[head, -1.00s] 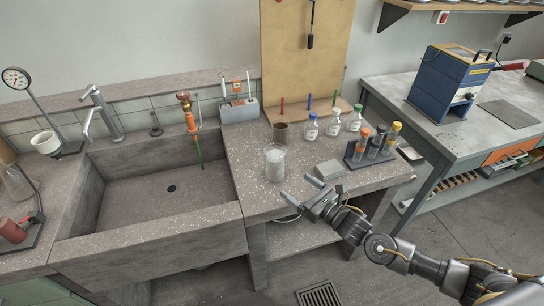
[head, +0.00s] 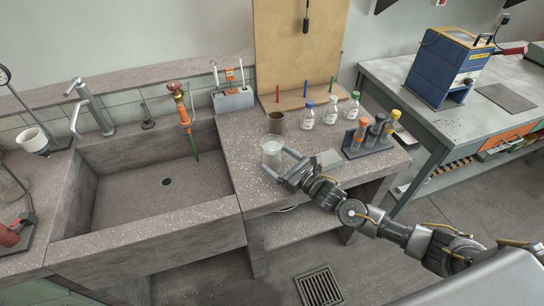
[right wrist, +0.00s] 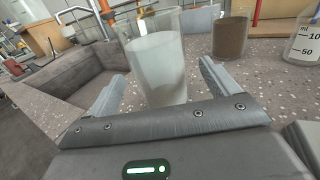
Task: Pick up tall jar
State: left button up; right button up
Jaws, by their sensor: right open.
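The tall jar (head: 272,153) is a clear glass cylinder, partly filled with something whitish, standing upright on the bench near the edge by the sink. It also shows in the right wrist view (right wrist: 158,62), straight ahead and roughly centred between the fingers. My right gripper (head: 278,162) is open at the front of the jar, one finger toward each side of it. I cannot tell whether either finger touches the glass. In the right wrist view the gripper (right wrist: 160,80) holds nothing, and its body hides the jar's base. My left gripper is not in view.
A brown beaker (head: 276,122) stands just behind the jar. Several capped bottles (head: 331,114) and a rack of tubes (head: 370,138) stand further right. A small grey block (head: 328,158) lies right of the gripper. The sink (head: 150,190) opens on the left.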

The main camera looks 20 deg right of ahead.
aim_at(269, 151)
jog(key=shift+w+a+r, duration=0.1)
jog(key=shift+w, duration=0.05)
jog(key=p+x, duration=0.1)
jog(key=x, duration=0.3)
jog(key=shift+w+a+r+p, duration=0.1)
jog(key=shift+w+r+p, duration=0.1)
jog(key=shift+p, duration=0.2)
jog(key=shift+w+a+f, duration=0.1)
jog(key=shift+w, duration=0.05)
jog(key=c, duration=1.3)
jog(key=shift+c, duration=0.5)
jog(key=shift+r, duration=0.2)
